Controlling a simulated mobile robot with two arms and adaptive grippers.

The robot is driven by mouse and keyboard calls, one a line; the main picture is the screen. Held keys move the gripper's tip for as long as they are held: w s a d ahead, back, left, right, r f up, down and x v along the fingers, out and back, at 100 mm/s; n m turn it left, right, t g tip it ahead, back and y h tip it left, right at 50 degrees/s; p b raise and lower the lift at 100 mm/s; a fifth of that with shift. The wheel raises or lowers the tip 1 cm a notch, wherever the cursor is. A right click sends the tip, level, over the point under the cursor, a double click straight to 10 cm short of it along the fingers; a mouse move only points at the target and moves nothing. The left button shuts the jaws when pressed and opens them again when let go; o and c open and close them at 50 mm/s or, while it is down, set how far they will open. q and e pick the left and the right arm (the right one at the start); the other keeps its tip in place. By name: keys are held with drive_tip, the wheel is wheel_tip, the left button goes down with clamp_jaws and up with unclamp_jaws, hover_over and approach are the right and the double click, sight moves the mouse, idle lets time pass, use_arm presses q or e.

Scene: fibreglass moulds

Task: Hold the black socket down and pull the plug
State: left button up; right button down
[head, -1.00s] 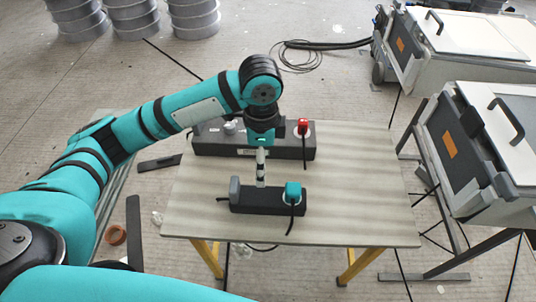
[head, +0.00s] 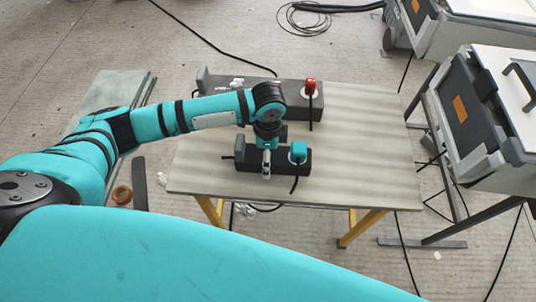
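The black socket (head: 288,169) is a low block lying on the table near its front edge, with a grey upright end piece at its left. A teal plug (head: 298,150) sits in its right part, with a black cord hanging down over its front. My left gripper (head: 266,172) points down at the middle of the socket, just left of the plug. Its fingertips appear at the socket's top or front face; I cannot tell whether they touch. The fingers overlap in this view, so their opening is unclear. My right gripper is out of view.
A longer dark socket block (head: 296,105) with a red plug (head: 310,86) stands behind, partly hidden by my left arm. The right part of the pale table (head: 370,140) is clear. Grey machines on stands (head: 490,110) are at the right. Cables lie on the floor.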

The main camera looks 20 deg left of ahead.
use_arm(q)
drive_tip(key=shift+f, duration=0.4)
drive_tip(key=shift+c, duration=0.2)
drive_tip(key=c, duration=1.7)
